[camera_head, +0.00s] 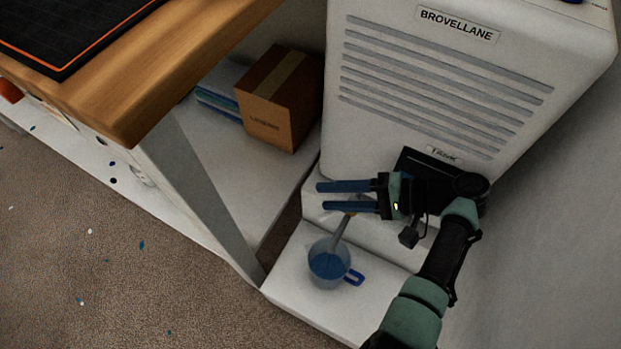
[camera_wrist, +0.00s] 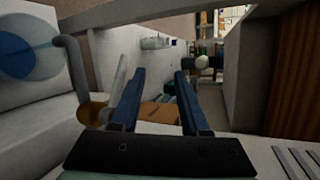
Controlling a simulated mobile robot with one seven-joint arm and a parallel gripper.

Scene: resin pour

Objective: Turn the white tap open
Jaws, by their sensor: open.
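The white tap (camera_wrist: 119,82) shows in the wrist view as a pale lever on a brass-coloured body, with a bent grey spout. In the head view only its grey spout (camera_head: 339,231) shows clearly, angled down over the jug; the rest is mostly hidden behind my gripper. My gripper (camera_head: 320,197) is open and empty in front of the white machine, its blue fingers pointing left. In the wrist view my gripper (camera_wrist: 160,72) has the lever just outside its left finger, not between the fingers; I cannot tell whether they touch.
A clear jug (camera_head: 318,279) with blue liquid and a blue handle stands under the spout on a white ledge (camera_head: 302,304). The white machine (camera_head: 425,110) rises behind. A cardboard box (camera_head: 279,107) sits on the shelf at left, under a wooden tabletop (camera_head: 150,85).

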